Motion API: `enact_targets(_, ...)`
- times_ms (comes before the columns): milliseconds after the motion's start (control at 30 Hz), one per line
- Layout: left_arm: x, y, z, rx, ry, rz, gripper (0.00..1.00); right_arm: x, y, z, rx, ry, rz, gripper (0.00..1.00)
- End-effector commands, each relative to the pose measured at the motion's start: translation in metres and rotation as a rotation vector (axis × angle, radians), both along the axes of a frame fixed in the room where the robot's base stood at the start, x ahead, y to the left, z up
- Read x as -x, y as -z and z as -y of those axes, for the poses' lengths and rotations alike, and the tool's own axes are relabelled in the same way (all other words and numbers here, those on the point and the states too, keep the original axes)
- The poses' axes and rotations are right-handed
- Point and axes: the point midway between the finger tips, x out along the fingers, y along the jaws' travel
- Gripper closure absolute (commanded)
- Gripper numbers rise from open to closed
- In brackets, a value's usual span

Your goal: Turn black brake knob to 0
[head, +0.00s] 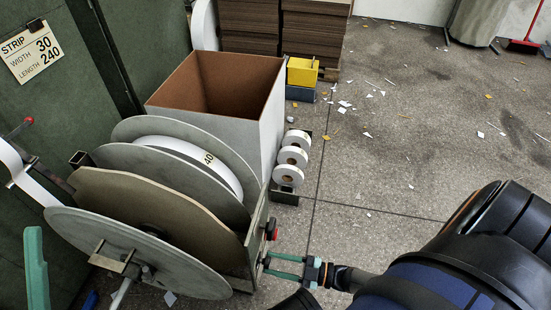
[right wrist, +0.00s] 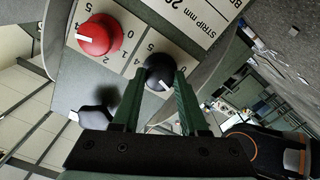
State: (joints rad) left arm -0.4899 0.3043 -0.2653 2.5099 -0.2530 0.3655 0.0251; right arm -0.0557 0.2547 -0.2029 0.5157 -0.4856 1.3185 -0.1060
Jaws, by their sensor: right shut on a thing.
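The black brake knob (right wrist: 159,72) sits on a pale numbered panel in the right wrist view. Its white pointer mark slants toward the lower right, and the fingers hide part of its scale, so I cannot read its number. My right gripper (right wrist: 161,82) has its two green fingers on either side of the knob and is shut on it. In the head view, my right gripper (head: 266,263) reaches the panel at the feeder's right side, where the black knob is hard to make out. A teal-green piece (head: 35,268) at the lower left looks like a finger of my left gripper; its opening does not show.
A red knob (right wrist: 98,35) is beside the black one on the same panel; it also shows in the head view (head: 275,230). Large grey reel discs (head: 140,255) stand to the left. Small white rolls (head: 291,156) stand behind. The floor to the right is open, with scattered scraps.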

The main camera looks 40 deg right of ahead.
Motion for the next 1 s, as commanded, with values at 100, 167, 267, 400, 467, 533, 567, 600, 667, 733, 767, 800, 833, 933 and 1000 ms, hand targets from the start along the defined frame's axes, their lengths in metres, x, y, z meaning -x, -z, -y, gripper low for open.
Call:
enact_targets(100, -0.0001, -0.0001, -0.0001, 0.001, -0.001, 0.000, 0.50, 0.0010, 0.0006, 0.0011, 0.085, -0.001, 0.069, 1.00)
enact_targets(167, -0.0001, -0.0001, -0.0001, 0.000, -0.001, 0.000, 0.50, 0.0010, 0.0005, 0.0012, 0.129, -0.001, 0.106, 1.00)
enact_targets(267, -0.0001, -0.0002, -0.0002, 0.000, -0.001, 0.000, 0.50, 0.0009, 0.0003, 0.0014, 0.201, -0.001, 0.168, 1.00)
enact_targets(400, -0.0002, -0.0002, -0.0003, 0.000, -0.001, 0.000, 0.50, 0.0008, 0.0001, 0.0015, 0.302, -0.001, 0.254, 1.00)
enact_targets(467, -0.0002, -0.0002, -0.0003, 0.000, -0.001, 0.000, 0.50, 0.0008, 0.0000, 0.0017, 0.345, -0.001, 0.291, 1.00)
enact_targets(533, -0.0002, -0.0002, -0.0004, 0.000, -0.001, 0.000, 0.50, 0.0007, -0.0002, 0.0018, 0.393, 0.000, 0.332, 1.00)
enact_targets(567, -0.0002, -0.0002, -0.0004, 0.000, -0.001, 0.000, 0.50, 0.0008, -0.0002, 0.0019, 0.413, 0.000, 0.349, 1.00)
enact_targets(600, -0.0001, -0.0003, -0.0004, 0.000, -0.001, 0.000, 0.50, 0.0007, -0.0002, 0.0019, 0.440, 0.000, 0.371, 1.00)
enact_targets(667, -0.0002, -0.0003, -0.0005, -0.001, -0.002, 0.001, 0.50, 0.0007, -0.0003, 0.0021, 0.477, 0.000, 0.403, 1.00)
enact_targets(733, -0.0002, -0.0004, -0.0004, 0.000, -0.002, 0.002, 0.50, 0.0007, -0.0005, 0.0022, 0.518, 0.000, 0.438, 1.00)
enact_targets(767, -0.0002, -0.0004, -0.0004, 0.000, -0.002, 0.002, 0.50, 0.0007, -0.0005, 0.0022, 0.534, 0.000, 0.451, 1.00)
enact_targets(800, -0.0002, -0.0004, -0.0004, 0.000, -0.002, 0.002, 0.50, 0.0007, -0.0005, 0.0024, 0.554, 0.000, 0.468, 1.00)
enact_targets(833, -0.0002, -0.0004, -0.0004, 0.000, -0.002, 0.002, 0.50, 0.0007, -0.0005, 0.0024, 0.569, 0.000, 0.481, 1.00)
enact_targets(933, -0.0002, -0.0004, -0.0005, 0.000, -0.002, 0.002, 0.50, 0.0007, -0.0007, 0.0025, 0.611, 0.000, 0.517, 1.00)
enact_targets(1000, -0.0002, -0.0004, -0.0005, 0.000, -0.002, 0.002, 0.50, 0.0008, -0.0007, 0.0026, 0.635, 0.001, 0.536, 1.00)
